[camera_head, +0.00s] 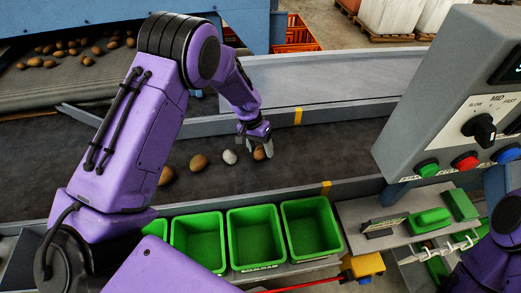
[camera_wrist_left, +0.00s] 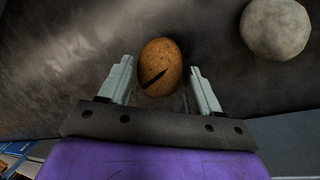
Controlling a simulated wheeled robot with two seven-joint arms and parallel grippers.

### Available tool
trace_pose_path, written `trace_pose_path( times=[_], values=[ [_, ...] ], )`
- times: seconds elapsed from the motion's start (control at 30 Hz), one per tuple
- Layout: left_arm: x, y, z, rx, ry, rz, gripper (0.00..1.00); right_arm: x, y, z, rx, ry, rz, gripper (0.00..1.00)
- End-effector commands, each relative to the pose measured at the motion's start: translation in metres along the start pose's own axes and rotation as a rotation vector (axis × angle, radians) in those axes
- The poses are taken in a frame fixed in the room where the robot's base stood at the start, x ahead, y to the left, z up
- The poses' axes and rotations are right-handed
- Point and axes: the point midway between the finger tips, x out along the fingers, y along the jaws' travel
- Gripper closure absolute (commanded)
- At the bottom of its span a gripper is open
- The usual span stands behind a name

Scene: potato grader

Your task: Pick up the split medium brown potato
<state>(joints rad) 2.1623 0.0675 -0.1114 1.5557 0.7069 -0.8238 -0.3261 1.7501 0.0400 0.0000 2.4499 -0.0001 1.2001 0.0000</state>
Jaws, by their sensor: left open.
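The split brown potato (camera_wrist_left: 160,66) lies on the dark belt, with a dark slit across its skin in the left wrist view. In the head view it shows partly behind my fingers (camera_head: 260,153). My left gripper (camera_wrist_left: 162,85) is open, with one finger on each side of the potato's lower part. I cannot tell whether either finger touches it. In the head view the left gripper (camera_head: 256,143) reaches down over the belt from the left arm. My right gripper is not in view; only part of a purple arm shows at the lower right.
A pale grey round object (camera_wrist_left: 276,28) lies close beside the potato. Two more brown potatoes (camera_head: 198,162) (camera_head: 166,176) lie farther left on the belt (camera_head: 330,150). Green bins (camera_head: 311,228) line the belt's near edge. A control box (camera_head: 460,110) stands at the right.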

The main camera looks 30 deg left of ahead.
Motion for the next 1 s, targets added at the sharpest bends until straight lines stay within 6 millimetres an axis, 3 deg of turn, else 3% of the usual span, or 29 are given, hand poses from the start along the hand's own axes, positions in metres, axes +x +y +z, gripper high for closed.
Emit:
trace_pose_path(
  times=[0.07,0.2,0.57,0.73,0.93,1.0],
  values=[
    [0.0,0.0,0.0,0.001,0.0,0.0,0.37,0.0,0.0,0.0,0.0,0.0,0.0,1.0],
    [0.0,0.0,0.0,0.001,0.001,0.0,0.82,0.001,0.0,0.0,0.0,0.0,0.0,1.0],
    [-0.004,0.001,-0.001,0.001,0.004,0.0,0.82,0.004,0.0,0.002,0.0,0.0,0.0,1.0],
    [-0.027,0.007,-0.002,0.003,0.008,0.001,0.82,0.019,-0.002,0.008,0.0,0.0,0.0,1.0],
    [-0.076,0.044,0.037,0.005,0.007,0.0,0.82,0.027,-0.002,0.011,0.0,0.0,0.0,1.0],
    [-0.085,0.057,0.056,0.005,0.003,0.0,0.82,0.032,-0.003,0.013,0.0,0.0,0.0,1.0]
  ],
)
